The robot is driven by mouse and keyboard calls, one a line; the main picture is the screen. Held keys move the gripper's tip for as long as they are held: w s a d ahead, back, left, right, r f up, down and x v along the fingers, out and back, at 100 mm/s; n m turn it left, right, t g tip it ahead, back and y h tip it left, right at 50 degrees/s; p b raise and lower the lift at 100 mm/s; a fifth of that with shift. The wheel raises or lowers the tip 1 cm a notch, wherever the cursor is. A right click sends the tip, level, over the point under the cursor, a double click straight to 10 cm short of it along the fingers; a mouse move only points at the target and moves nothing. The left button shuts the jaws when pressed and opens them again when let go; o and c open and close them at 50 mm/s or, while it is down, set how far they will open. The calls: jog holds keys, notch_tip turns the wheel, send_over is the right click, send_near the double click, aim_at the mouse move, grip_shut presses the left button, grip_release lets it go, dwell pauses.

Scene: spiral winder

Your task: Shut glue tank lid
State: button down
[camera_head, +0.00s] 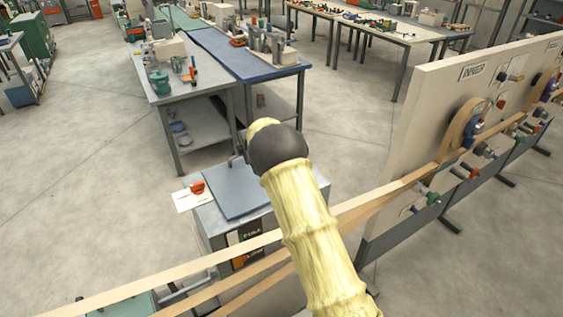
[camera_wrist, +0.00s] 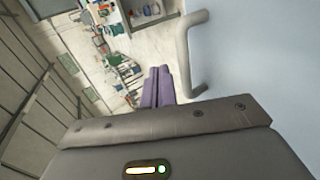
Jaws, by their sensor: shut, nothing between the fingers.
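The glue tank (camera_head: 214,226) is a grey box standing on the floor below my arm. Its blue-grey lid (camera_head: 238,194) lies over the top, appearing flat or nearly so; I cannot tell if it sits flush. In the wrist view a light blue panel, apparently the lid (camera_wrist: 265,60), fills the right side. A pale bent-bar handle (camera_wrist: 186,50) stands at its left edge. My gripper (camera_wrist: 158,72) shows as purple fingers, shut together and empty, just left of the handle and seemingly apart from it. In the head view my dark wrist hides the fingers.
Long wooden strips (camera_head: 205,265) run across the front, close under my arm. A tall beige panel (camera_head: 415,125) with clamps stands at the right. A workbench (camera_head: 200,95) stands behind the tank. A red object (camera_head: 197,188) lies by the lid's left.

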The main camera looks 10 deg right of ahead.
jog(key=shift+w+f, duration=0.1)
jog(key=shift+f, duration=0.35)
jog(key=shift+w+r, duration=0.15)
jog(key=shift+r, duration=0.2)
notch_tip(320, 180, up, 13)
jog(key=s+p, duration=0.2)
jog(key=p, duration=0.2)
jog(key=shift+s+d, duration=0.4)
jog(key=shift+d, duration=0.05)
jog(key=shift+w, duration=0.15)
jog(key=shift+f, duration=0.1)
